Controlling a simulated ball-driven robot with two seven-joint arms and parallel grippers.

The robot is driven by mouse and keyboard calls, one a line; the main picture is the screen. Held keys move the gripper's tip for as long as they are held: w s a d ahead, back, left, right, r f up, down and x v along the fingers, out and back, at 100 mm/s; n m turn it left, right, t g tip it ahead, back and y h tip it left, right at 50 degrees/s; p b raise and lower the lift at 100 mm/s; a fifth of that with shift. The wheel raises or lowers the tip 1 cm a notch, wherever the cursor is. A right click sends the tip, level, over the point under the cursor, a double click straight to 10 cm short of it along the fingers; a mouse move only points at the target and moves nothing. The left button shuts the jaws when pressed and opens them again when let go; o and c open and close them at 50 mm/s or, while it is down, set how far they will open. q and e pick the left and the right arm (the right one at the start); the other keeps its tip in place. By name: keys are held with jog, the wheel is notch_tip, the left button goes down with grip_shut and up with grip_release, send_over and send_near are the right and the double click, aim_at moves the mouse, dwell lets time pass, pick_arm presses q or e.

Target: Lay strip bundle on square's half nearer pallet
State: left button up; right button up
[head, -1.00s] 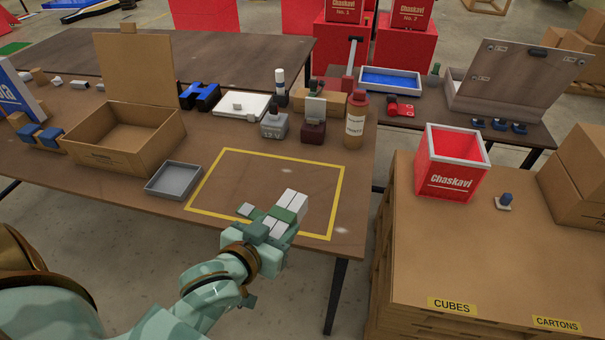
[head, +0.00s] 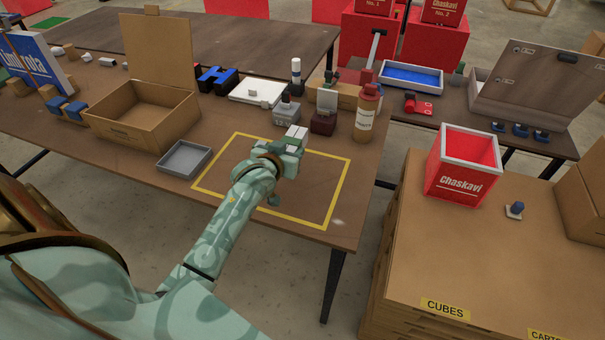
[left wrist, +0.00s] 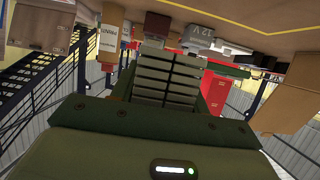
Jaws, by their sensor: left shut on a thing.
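My left gripper (head: 285,145) is shut on the strip bundle (head: 297,133), which is pale with a green part and mostly hidden by the gripper in the head view. In the left wrist view the strip bundle (left wrist: 168,78) shows as a stack of grey layers at the gripper. The bundle appears over the far edge of the yellow-outlined square (head: 342,195) on the brown table; its height above the table is hard to tell. The pallet (head: 385,270), topped with cardboard, stands right of the table. My right gripper is not in view.
Past the square stand a grey block (head: 287,113), a dark red block (head: 323,123) and a brown bottle (head: 367,112). A grey tray (head: 184,159) lies left of it. A red Chaskavi bin (head: 463,178) stands on the pallet. The square's right part looks bare.

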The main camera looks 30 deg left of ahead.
pick_arm(q)
jog(key=d+f, duration=0.1)
jog(key=w+d+f+b, duration=0.1)
jog(key=f, duration=0.1)
jog(key=w+d+f+b, duration=0.1)
jog(key=f, duration=0.1)
jog(key=shift+w+d+f, duration=0.1)
jog(key=shift+d, duration=0.05)
jog(key=f, duration=0.1)
jog(key=f+b, duration=0.1)
jog(key=f, duration=0.1)
jog(key=shift+w+d+f+b, duration=0.1)
jog(key=shift+d+f+b, duration=0.1)
jog(key=shift+f+b, duration=0.1)
jog(key=shift+r, duration=0.1)
jog(key=shift+f, duration=0.6)
jog(key=o, duration=1.3)
jog(key=s+r+p, duration=0.1)
jog(key=s+r, duration=0.1)
jog(key=s, duration=0.1)
jog(key=shift+d+r+p, duration=0.3)
jog(key=shift+r+p, duration=0.05)
jog(key=p+v, duration=0.2)
jog(key=v, duration=0.6)
jog(key=shift+s, duration=0.35)
